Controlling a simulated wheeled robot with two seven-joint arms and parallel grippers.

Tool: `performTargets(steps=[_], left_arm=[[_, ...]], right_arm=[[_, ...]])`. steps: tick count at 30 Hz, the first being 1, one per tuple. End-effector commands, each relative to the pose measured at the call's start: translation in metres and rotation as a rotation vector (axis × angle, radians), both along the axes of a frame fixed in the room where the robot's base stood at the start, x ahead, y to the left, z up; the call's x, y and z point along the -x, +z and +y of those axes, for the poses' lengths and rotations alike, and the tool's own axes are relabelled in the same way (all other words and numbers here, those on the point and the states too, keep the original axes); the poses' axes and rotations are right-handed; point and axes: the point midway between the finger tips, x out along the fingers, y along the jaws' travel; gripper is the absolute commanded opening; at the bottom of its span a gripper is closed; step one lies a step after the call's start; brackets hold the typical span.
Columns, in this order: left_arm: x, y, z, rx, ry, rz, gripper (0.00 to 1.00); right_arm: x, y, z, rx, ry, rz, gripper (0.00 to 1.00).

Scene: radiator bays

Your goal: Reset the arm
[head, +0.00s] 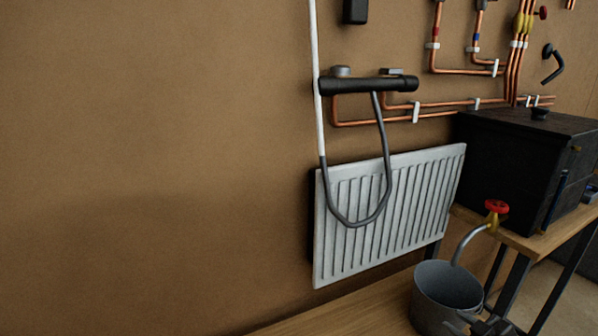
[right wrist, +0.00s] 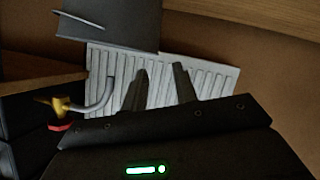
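My right gripper (head: 478,322) shows at the bottom right of the head view, by the lower right side of the grey bucket (head: 447,293). In the right wrist view its two dark fingers (right wrist: 162,82) stand apart with nothing between them. The white radiator (right wrist: 215,78) shows behind the fingers, and the bucket (right wrist: 112,22) is at the top of that picture. My left gripper is not in view.
The radiator (head: 395,210) is by the brown wall. A valve with a red handle (head: 496,207) and curved pipe is above the bucket. A black box (head: 510,150) stands on the wooden bench (head: 540,240) at right. The left wall area is clear.

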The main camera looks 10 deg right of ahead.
Motion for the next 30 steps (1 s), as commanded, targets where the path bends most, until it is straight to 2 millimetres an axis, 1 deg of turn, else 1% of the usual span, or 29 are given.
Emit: performTargets(steps=[1,2,3,5,6,9,12,15,18,22,23,24,29,30], left_arm=[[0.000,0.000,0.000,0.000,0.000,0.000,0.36],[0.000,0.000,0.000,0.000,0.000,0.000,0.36],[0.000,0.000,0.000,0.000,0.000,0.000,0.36],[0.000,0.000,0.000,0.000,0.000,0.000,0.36],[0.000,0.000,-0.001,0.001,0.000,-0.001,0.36],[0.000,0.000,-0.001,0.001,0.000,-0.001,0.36],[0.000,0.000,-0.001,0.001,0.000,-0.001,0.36],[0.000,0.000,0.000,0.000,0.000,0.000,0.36],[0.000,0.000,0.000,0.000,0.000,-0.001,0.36],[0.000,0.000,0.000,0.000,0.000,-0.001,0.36],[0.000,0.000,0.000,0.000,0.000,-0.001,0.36],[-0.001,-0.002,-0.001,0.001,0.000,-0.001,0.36],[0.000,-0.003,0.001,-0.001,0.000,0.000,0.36],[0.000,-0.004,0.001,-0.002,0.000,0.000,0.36]], right_arm=[[0.011,-0.018,0.012,-0.008,-0.029,0.036,0.29],[0.018,-0.029,0.019,-0.009,-0.056,0.065,0.29],[0.031,-0.046,0.031,-0.012,-0.094,0.112,0.29],[0.055,-0.070,0.050,-0.019,-0.153,0.198,0.29],[0.072,-0.084,0.064,-0.026,-0.186,0.260,0.29],[0.109,-0.109,0.093,-0.046,-0.242,0.401,0.29],[0.141,-0.123,0.119,-0.071,-0.272,0.522,0.29],[0.168,-0.132,0.142,-0.099,-0.283,0.628,0.29],[0.194,-0.137,0.165,-0.129,-0.286,0.728,0.29],[0.225,-0.139,0.193,-0.173,-0.276,0.850,0.29],[0.231,-0.140,0.199,-0.180,-0.272,0.876,0.29],[0.225,-0.156,0.196,-0.170,-0.276,0.876,0.29],[0.215,-0.204,0.196,-0.163,-0.276,0.891,0.29],[0.214,-0.216,0.197,-0.162,-0.276,0.896,0.29]])
